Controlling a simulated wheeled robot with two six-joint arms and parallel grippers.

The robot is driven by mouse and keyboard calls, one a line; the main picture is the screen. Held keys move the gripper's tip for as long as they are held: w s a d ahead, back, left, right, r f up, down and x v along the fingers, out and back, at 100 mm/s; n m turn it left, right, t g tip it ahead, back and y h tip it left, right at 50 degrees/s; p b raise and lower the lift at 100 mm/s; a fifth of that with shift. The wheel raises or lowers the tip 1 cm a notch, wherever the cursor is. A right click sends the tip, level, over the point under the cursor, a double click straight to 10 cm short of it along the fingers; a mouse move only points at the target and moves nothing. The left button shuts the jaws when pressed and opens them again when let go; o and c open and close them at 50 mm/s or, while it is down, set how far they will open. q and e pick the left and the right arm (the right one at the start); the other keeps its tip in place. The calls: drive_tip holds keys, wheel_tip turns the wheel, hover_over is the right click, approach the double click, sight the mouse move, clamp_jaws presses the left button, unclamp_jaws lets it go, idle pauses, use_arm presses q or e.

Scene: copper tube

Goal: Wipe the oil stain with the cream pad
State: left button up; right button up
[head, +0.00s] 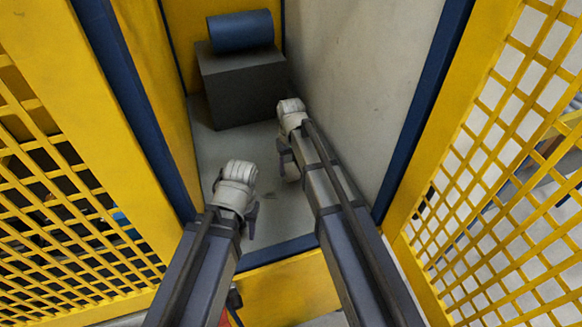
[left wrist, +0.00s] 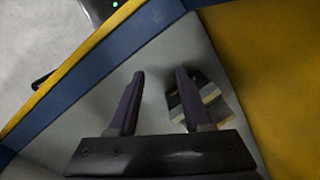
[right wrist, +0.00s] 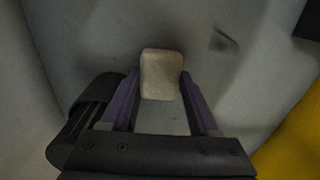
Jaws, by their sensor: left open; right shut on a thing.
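The cream pad (right wrist: 162,74) shows in the right wrist view as a pale rounded block between the fingers of my right gripper (right wrist: 161,88), which is shut on it. In the head view my right gripper (head: 285,162) is low inside the enclosure, and the pad is hidden there. A dark smear, the oil stain (right wrist: 224,40), lies on the grey floor, apart from the pad, up and to its right. The stain shows faintly in the head view (head: 266,192), between my grippers. My left gripper (head: 251,218) is open and empty; its spread fingers show in the left wrist view (left wrist: 160,80).
A dark grey block (head: 238,90) with a blue cylinder (head: 240,31) on top stands at the back. Yellow walls, blue posts and a pale panel (head: 355,80) enclose the grey floor. A dark and cream striped object (left wrist: 207,98) lies beyond my left gripper's right finger.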

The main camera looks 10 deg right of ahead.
drive_tip(key=shift+r+p, duration=1.55)
drive_tip(key=shift+r, duration=0.4)
drive_tip(key=shift+r, duration=0.1)
wheel_tip(320, 180, up, 3)
drive_tip(key=p, duration=0.3)
drive_tip(key=s+a+f+b, duration=0.1)
drive_tip(key=s+a, duration=0.6)
drive_tip(key=a, duration=0.2)
drive_tip(key=shift+s+a+f, duration=0.15)
drive_tip(key=shift+a, duration=0.25)
drive_tip(key=shift+f, duration=0.1)
